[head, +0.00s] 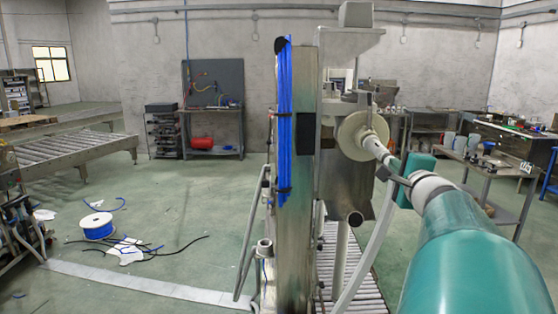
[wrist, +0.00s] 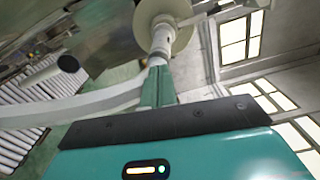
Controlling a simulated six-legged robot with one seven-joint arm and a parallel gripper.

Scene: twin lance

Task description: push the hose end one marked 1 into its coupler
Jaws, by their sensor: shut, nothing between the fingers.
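A pale round flange (head: 352,138) faces my arm on the metal stand, and a white cylindrical piece (head: 373,148) sticks out from its middle. The flange also shows at the top of the wrist view (wrist: 146,22), with the white piece (wrist: 162,40) below it. I cannot tell where hose end and coupler meet, and no number 1 is readable. A light grey hose (head: 371,250) rises in a curve towards my gripper. In the wrist view the hose (wrist: 70,110) passes beside the green fingers. My gripper (wrist: 160,68) is shut and empty, its fingertips close behind the white piece; contact is unclear.
A tall metal post (head: 296,220) with blue cables (head: 285,120) stands left of the flange. A roller conveyor (head: 75,150) is at far left. A cable spool (head: 97,226) and loose cables lie on the floor. A metal table (head: 490,170) stands at right.

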